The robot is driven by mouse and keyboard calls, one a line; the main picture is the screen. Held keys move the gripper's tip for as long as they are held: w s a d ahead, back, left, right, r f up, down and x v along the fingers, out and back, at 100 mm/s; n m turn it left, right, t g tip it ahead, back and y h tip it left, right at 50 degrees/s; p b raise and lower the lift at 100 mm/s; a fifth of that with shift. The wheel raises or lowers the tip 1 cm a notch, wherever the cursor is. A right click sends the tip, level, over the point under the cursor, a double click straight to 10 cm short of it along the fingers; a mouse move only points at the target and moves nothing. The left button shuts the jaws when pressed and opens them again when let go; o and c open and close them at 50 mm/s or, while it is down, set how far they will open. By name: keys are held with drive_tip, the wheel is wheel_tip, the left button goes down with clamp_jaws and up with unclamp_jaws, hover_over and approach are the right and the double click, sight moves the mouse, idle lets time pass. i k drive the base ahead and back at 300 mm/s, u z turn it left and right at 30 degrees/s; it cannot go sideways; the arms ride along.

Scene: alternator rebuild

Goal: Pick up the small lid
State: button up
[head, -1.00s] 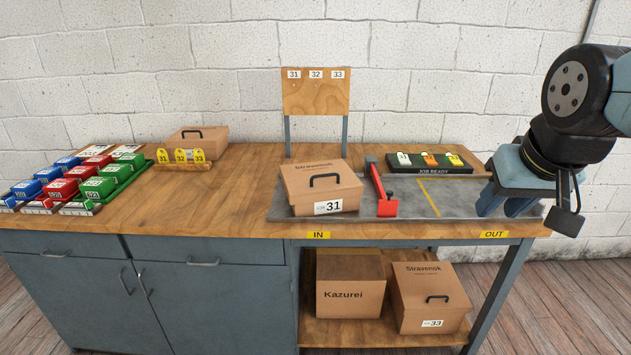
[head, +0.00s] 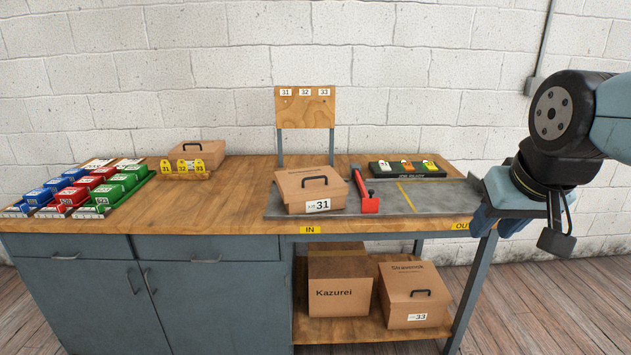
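A brown cardboard box (head: 290,205) labelled 31 stands upright on the grey mat; its closed lid (head: 305,181) has a black handle. A smaller brown box lid or low box (head: 213,158) with a black handle sits at the back left of the bench, partly hidden by the yellow tags. A third box (head: 397,300), labelled 33, stands on the lower shelf with a handled lid. I cannot tell from its looks alone which is the small lid. My gripper (head: 500,222) is at the right, off the bench's right end, fingers apart, nothing visible between them.
Red, blue and green bins (head: 103,193) fill the bench's left. A numbered board (head: 305,115) stands behind. A Kazurei box (head: 333,307) is on the shelf. Bare wood (head: 235,200) lies mid-bench.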

sight(294, 185)
drive_tip(key=z, duration=0.3)
drive_tip(key=i, duration=1.6)
drive_tip(key=u, duration=0.3)
